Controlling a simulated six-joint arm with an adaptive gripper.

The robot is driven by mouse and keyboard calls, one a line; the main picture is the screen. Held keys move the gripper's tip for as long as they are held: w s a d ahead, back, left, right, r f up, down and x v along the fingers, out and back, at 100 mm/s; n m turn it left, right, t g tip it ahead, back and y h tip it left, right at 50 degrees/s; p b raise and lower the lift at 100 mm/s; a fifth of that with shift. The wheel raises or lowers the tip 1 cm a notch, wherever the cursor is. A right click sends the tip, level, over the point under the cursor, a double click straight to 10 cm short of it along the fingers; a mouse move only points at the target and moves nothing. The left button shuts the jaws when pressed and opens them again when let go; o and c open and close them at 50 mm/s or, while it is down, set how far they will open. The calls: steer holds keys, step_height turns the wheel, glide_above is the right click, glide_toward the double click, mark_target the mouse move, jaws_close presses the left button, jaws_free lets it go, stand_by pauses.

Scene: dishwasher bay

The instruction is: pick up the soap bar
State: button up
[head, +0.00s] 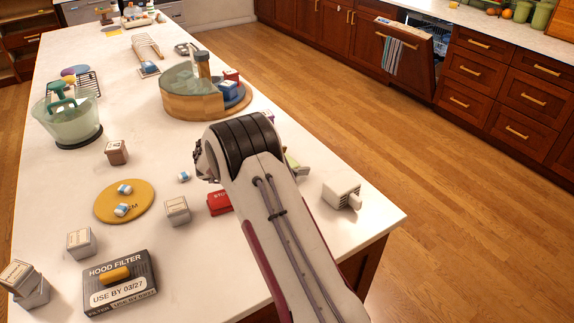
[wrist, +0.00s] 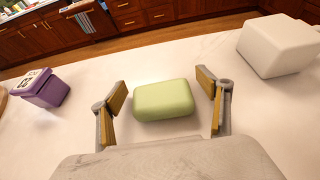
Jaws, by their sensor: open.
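The soap bar (wrist: 164,100) is a pale green rounded block lying flat on the white counter in the wrist view. My gripper (wrist: 161,82) is open, with one yellow-padded finger on the left of the bar and one on the right. A gap shows between each finger and the bar, and nothing is held. In the head view, a small green piece (head: 292,163), seemingly the bar, shows at the right edge of my arm. My arm hides most of it and my gripper there.
A pale block (wrist: 276,46) stands right of the bar, and a purple box (wrist: 42,88) stands to the left. In the head view, a red box (head: 219,202) lies left of my arm. A round wooden tub (head: 190,102) stands farther back. The counter's right edge is close.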

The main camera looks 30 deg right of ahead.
mark_target(291, 159)
steer(key=c, duration=1.2)
steer(key=shift+r, duration=0.15)
steer(key=shift+r, duration=0.55)
step_height(291, 159, up, 6)
steer(key=shift+f, duration=0.1)
steer(key=a, duration=1.8)
steer(key=shift+s+f, duration=0.1)
steer(key=shift+s, duration=0.15)
